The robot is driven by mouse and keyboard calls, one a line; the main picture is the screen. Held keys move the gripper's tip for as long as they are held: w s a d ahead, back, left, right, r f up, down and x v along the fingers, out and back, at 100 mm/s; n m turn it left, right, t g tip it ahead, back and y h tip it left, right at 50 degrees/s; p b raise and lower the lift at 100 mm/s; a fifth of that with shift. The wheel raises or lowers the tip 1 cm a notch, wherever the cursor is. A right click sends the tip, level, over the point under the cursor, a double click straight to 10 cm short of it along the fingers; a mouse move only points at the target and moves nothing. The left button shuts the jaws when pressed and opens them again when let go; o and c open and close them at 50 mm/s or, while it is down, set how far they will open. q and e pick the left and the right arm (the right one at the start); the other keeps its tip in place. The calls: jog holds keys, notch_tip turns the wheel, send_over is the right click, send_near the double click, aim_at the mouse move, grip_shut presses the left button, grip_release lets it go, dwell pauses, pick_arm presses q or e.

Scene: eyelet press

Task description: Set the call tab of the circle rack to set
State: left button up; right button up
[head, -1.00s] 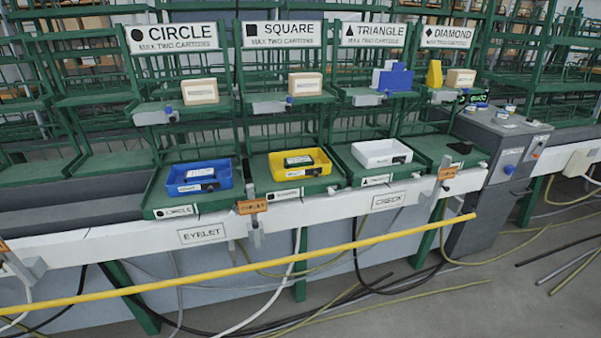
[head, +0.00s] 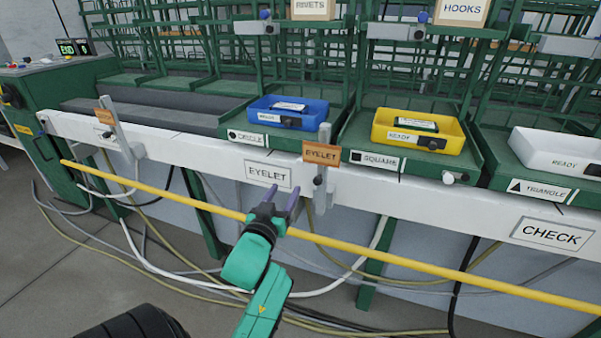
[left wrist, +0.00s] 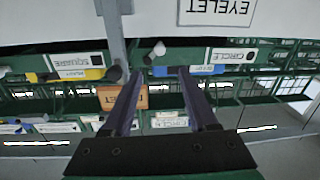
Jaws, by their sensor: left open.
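The circle rack (head: 250,152) is in the middle of the head view, with a blue tray (head: 287,112) on it and its circle label (head: 247,137) at the front. Above it a blue-tipped knob (head: 265,14) stands on a pale bracket (head: 257,28). In the left wrist view, which is upside down, a white knob (left wrist: 155,50) sits beside the circle label (left wrist: 231,57). I cannot tell which knob is the call tab. My left gripper (head: 281,198) is open and empty in front of the EYELET plate; its fingers (left wrist: 159,74) straddle nothing. My right gripper is not seen.
A yellow rail (head: 390,262) crosses in front of the bench (head: 400,207). An orange EYELET sign on a grey post (head: 321,152) stands just right of my left gripper. The yellow tray (head: 420,127) and white tray (head: 550,150) are further right. Cables lie on the floor.

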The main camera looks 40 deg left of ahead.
aim_at(300, 164)
pick_arm(q)
jog(key=b+x, duration=0.1)
jog(key=x, duration=1.2)
jog(key=shift+w, duration=0.2)
grip_shut()
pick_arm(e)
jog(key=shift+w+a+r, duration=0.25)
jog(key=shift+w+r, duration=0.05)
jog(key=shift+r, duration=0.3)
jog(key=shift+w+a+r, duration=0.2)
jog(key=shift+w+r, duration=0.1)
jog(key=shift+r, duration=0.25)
